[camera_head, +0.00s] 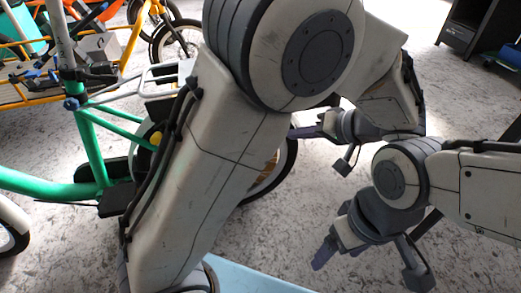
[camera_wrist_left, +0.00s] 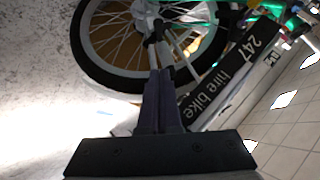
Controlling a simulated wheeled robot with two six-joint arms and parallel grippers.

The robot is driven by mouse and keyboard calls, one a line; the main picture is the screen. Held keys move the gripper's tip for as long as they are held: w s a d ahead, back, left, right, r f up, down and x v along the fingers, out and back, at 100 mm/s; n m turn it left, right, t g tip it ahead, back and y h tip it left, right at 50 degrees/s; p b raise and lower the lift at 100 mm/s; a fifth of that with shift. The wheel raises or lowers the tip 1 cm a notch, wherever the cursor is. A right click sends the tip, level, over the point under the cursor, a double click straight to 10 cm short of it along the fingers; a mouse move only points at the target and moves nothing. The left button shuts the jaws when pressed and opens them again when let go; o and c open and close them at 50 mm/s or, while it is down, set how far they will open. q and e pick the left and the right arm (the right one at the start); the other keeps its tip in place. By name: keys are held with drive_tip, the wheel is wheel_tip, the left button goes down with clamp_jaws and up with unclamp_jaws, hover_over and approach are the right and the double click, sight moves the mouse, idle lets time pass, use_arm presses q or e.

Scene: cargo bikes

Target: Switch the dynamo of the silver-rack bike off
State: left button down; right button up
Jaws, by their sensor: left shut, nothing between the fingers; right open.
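The green bike (camera_head: 92,150) stands at the left in the head view, with a silver-white rack (camera_head: 165,78) over its wheel (camera_head: 288,165). My left arm hides much of that wheel. My left gripper (camera_head: 297,132) is shut and empty, its fingers pointing left beside the wheel. In the left wrist view the closed fingertips (camera_wrist_left: 155,32) lie in front of a spoked wheel (camera_wrist_left: 100,72), near its hub. I cannot make out the dynamo or its switch setting clearly. My right gripper (camera_head: 368,250) is open and empty, low at the right, away from the bike.
An orange bike (camera_head: 135,35) stands behind the green one at the upper left. A black "247 hire bike" panel (camera_wrist_left: 232,75) lies close right of the fingers in the left wrist view. A dark cabinet (camera_head: 462,30) stands at the far right. Speckled floor (camera_head: 315,190) is open between.

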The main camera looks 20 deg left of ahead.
use_arm(q)
drive_tip(key=s+f+b+x, duration=0.1)
drive_tip(key=s+b+x, duration=0.1)
drive_tip(key=b+x, duration=0.6)
drive_tip(key=x, duration=0.4)
drive_tip(key=shift+a+f, duration=0.2)
drive_tip(key=shift+f, duration=0.25)
use_arm(e)
wheel_tip(320, 180, down, 8)
drive_tip(key=shift+f, duration=0.1)
